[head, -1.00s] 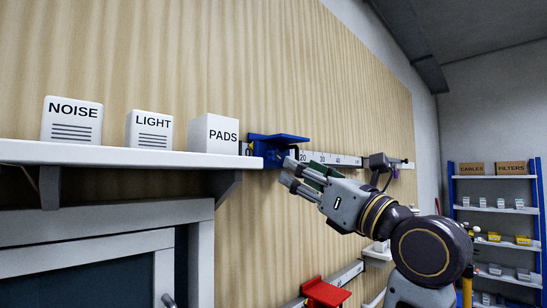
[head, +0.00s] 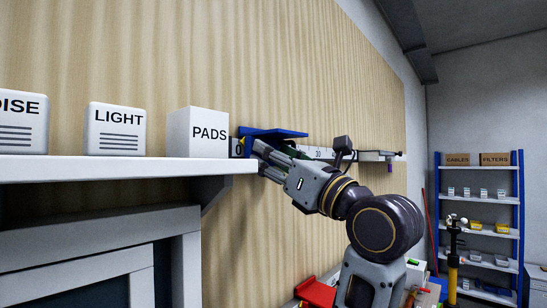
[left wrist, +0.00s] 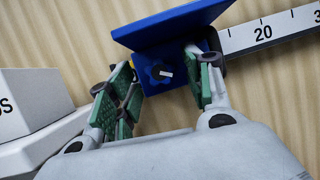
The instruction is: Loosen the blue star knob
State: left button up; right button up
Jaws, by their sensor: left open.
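The blue star knob (left wrist: 161,72), with a white mark at its centre, shows in the left wrist view on the front of a blue carriage (left wrist: 195,22). The blue carriage (head: 272,132) also shows in the head view, on the scale rail, where my gripper hides the knob. My left gripper (left wrist: 163,88) is open, with green-padded fingers to the left and right of the knob. I cannot tell whether a finger touches it. In the head view my left gripper (head: 262,160) is just below the carriage. My right gripper is not in view.
The scale rail (head: 318,153) runs right along the wooden wall. A white shelf (head: 120,168) with the PADS box (head: 197,133) and LIGHT box (head: 115,130) ends close left of the gripper. A red bracket (head: 315,292) is lower down. Blue-framed shelving (head: 480,205) stands far right.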

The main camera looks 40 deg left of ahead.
pick_arm(q)
jog(key=shift+c, duration=0.9)
jog(key=c, duration=0.7)
jog(key=shift+c, duration=0.7)
jog(key=n+g+b, duration=0.1)
jog(key=n+b, duration=0.1)
jog(key=n, duration=0.1)
jog(key=n+g+b, duration=0.2)
jog(key=n, duration=0.1)
jog(key=shift+w+y, duration=0.2)
jog(key=shift+y, duration=0.1)
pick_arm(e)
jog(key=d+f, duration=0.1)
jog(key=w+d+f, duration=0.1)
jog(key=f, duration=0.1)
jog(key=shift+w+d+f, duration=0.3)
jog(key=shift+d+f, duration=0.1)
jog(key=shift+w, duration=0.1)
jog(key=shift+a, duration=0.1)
